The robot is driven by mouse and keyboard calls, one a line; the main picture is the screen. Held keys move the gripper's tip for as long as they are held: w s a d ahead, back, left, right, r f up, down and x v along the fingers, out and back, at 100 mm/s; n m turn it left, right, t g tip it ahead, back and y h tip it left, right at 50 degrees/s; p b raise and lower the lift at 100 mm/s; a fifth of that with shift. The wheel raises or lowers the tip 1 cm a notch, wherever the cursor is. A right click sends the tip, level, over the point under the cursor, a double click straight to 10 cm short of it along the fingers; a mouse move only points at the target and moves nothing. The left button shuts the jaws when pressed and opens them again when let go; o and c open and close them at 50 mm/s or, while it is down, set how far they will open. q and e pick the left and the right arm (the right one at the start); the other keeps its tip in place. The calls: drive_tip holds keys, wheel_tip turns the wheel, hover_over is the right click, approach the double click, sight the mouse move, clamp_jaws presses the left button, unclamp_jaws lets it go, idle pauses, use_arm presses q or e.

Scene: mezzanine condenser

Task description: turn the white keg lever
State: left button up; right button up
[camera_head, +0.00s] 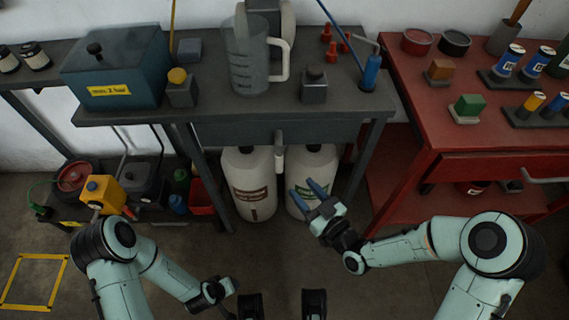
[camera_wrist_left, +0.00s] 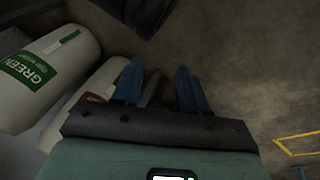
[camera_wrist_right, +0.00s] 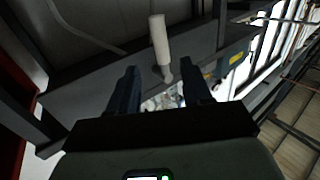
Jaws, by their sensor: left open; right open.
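The white keg lever (camera_head: 279,158) hangs below the front edge of the grey bench, between two white kegs. In the right wrist view the lever (camera_wrist_right: 159,40) is a white handle with a grey end, just beyond my fingertips. My right gripper (camera_head: 307,193) is open and empty, in front of the green-labelled keg (camera_head: 318,165), below and right of the lever. No contact with the lever shows. My left gripper (camera_wrist_left: 155,85) is open and empty, low over the floor near the kegs; its fingers are not clear in the head view.
The brown-labelled keg (camera_head: 248,182) stands left of the green-labelled one. The grey bench (camera_head: 330,103) carries a jug (camera_head: 248,60) and a teal box (camera_head: 112,70). A red bench (camera_head: 425,100) stands at right. Open floor (camera_head: 200,250) lies in front, with a yellow square outline (camera_head: 37,256) at left.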

sight(281, 166)
drive_tip(key=b+x, duration=0.2)
drive_tip(key=x, duration=1)
use_arm(q)
drive_tip(key=shift+g, duration=0.6)
drive_tip(key=s+f, duration=0.3)
drive_tip(key=s, duration=0.1)
drive_tip(key=shift+a+f, duration=0.3)
drive_tip(key=shift+f, duration=0.05)
drive_tip(key=shift+w, duration=0.1)
use_arm(e)
drive_tip(key=shift+s, duration=0.1)
clamp_jaws()
